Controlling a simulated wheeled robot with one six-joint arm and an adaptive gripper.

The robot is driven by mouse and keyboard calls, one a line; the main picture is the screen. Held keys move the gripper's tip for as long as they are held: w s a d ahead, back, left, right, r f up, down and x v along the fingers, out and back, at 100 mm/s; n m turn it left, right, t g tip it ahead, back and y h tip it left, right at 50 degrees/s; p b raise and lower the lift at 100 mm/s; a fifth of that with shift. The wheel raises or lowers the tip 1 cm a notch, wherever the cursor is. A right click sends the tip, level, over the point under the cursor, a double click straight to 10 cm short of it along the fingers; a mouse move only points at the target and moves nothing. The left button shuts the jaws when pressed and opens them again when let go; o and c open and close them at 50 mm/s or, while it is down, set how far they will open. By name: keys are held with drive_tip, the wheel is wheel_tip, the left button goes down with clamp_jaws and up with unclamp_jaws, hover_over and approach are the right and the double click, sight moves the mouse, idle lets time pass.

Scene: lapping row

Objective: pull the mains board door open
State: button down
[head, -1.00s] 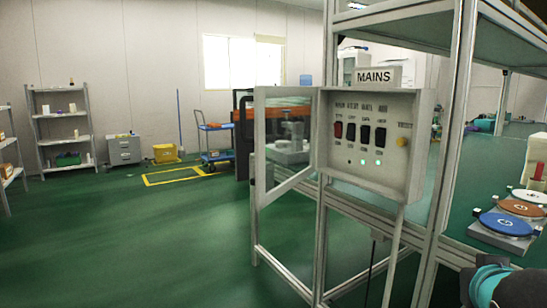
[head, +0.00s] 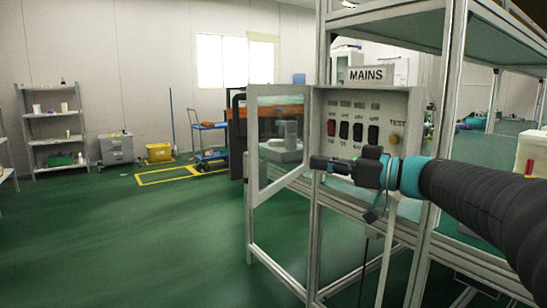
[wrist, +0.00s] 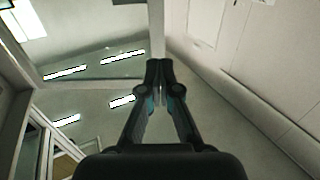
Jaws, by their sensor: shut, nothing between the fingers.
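The mains board (head: 402,110) is a pale box under a MAINS sign (head: 370,75), with a red switch, several dark switches and a yellow TEST button on its face. Its door (head: 253,140), a pale frame around a clear pane, stands swung out to the left, leaving the switches exposed. A dark handle shows at the door's outer left edge. My gripper (head: 318,163) points left across the lower front of the board, apart from the door handle and to its right. In the wrist view my gripper (wrist: 159,75) is shut and empty. It hides the board's lower part.
The board is on a metal frame bench (head: 317,240) with shelves at the right. Open green floor lies to the left. A blue trolley (head: 210,155), a yellow bin (head: 159,152), a grey cabinet (head: 115,149) and a shelf rack (head: 55,125) stand farther back.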

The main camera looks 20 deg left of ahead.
sight(253, 154)
drive_tip(key=x, duration=1.4)
drive_tip(key=shift+s+a, duration=0.1)
drive_tip(key=shift+s, duration=0.1)
